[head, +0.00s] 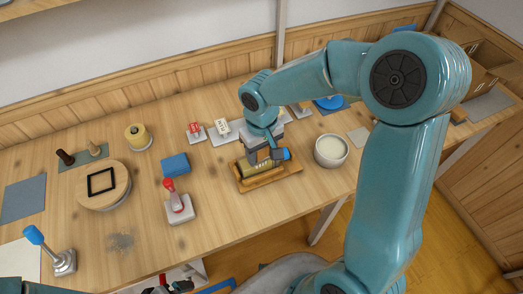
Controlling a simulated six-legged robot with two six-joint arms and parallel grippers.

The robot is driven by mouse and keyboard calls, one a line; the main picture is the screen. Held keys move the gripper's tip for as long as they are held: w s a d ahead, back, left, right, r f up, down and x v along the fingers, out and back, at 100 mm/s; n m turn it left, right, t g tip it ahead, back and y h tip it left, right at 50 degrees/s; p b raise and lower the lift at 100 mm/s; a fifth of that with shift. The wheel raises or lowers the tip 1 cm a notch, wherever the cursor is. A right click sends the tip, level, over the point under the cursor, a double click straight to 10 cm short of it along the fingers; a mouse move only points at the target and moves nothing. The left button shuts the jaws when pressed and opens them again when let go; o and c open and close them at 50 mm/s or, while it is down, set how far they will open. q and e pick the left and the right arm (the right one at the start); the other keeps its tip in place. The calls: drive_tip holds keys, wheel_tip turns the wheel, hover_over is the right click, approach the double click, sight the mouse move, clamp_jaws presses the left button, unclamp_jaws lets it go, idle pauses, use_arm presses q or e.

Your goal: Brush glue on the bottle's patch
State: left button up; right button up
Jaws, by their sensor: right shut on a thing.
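The bottle (247,168) lies on its side in a shallow wooden cradle (268,181), with a yellowish body, a label and a blue end at the right. My right gripper (264,151) is over the bottle, pointing down and shut on what seems to be the brush, which is mostly hidden. I cannot tell whether its tip touches the bottle. The patch cannot be made out beneath the gripper. A white pot (331,161) with a cream filling, apparently the glue, stands right of the cradle.
A red-handled stamp (179,204) and a blue block (175,165) stand left of the cradle. The table front below the cradle is clear.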

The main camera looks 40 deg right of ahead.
drive_tip(key=shift+f, duration=0.25)
drive_tip(key=shift+w+d+r, duration=0.1)
drive_tip(key=shift+w+d, duration=0.05)
drive_tip(key=shift+w, duration=0.4)
drive_tip(key=shift+w+d+p, duration=0.2)
drive_tip(key=shift+w, duration=0.6)
drive_tip(key=shift+w+d+p, duration=0.15)
drive_tip(key=shift+w, duration=0.6)
drive_tip(key=shift+s+a+b, duration=0.15)
drive_tip(key=shift+s+b, duration=0.25)
drive_tip(key=shift+s, duration=0.25)
drive_tip(key=shift+s+a+b, duration=0.2)
drive_tip(key=shift+s+b, duration=0.05)
drive_tip(key=shift+s, duration=0.5)
drive_tip(key=shift+s+a+b, duration=0.15)
drive_tip(key=shift+s+b, duration=0.1)
drive_tip(key=shift+s, duration=0.45)
